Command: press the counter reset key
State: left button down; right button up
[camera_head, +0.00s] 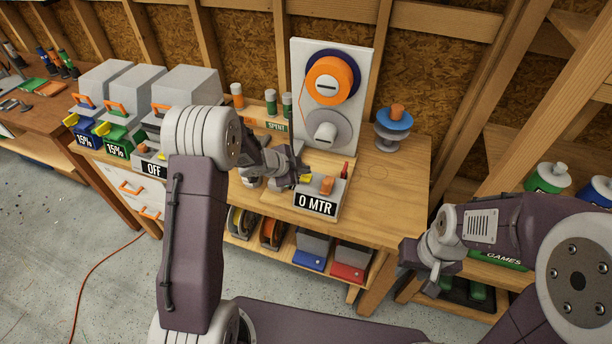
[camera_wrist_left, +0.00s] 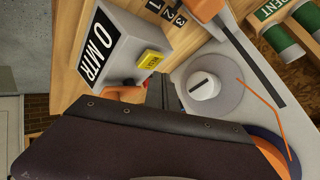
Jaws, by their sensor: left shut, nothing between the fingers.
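A white panel with an orange spool (camera_head: 333,80) stands behind the counter. A blue-and-orange spool stack (camera_head: 394,126) is to its right. Grey-lidded boxes (camera_head: 187,92) and an "OFF" unit (camera_head: 150,164) stand left. The benchtop (camera_head: 400,190) right of the counter is clear.

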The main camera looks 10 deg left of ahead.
aim_at(304, 179)
pick_arm(q)
notch_tip(304, 179, up, 5)
jog(key=p, duration=0.5)
jog(key=shift+r+p, duration=0.1)
jog(key=shift+p, duration=0.2)
dwell(0.4)
